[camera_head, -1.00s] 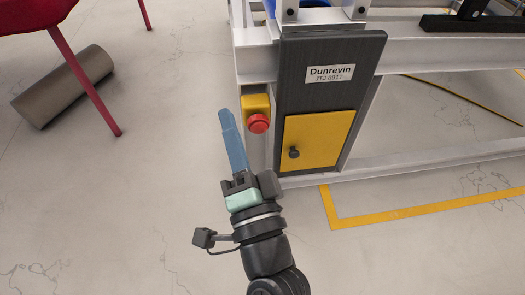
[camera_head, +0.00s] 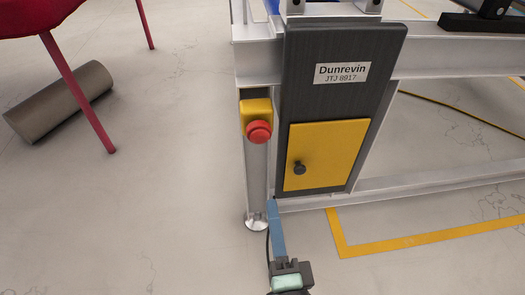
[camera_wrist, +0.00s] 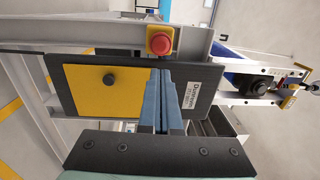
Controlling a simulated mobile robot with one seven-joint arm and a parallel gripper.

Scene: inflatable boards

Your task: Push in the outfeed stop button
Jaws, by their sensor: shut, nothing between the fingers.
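The red stop button (camera_head: 258,132) sits on a yellow housing (camera_head: 257,108) fixed to the machine's grey leg, left of the dark panel. It also shows in the wrist view as a red button (camera_wrist: 160,44) at upper middle, beyond the fingertips. My gripper (camera_head: 274,207) has blue fingers held together with nothing between them. In the head view it is low, below the button and apart from it. In the wrist view the shut fingers (camera_wrist: 162,76) point up the picture, their tips below the button. Whether the button is pressed in cannot be told.
The dark panel (camera_head: 335,60) carries a Dunrevin label and a yellow door (camera_head: 322,155) with a black knob (camera_head: 299,168). A grey roller (camera_head: 58,103) lies on the floor at left by a red-legged stand (camera_head: 80,90).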

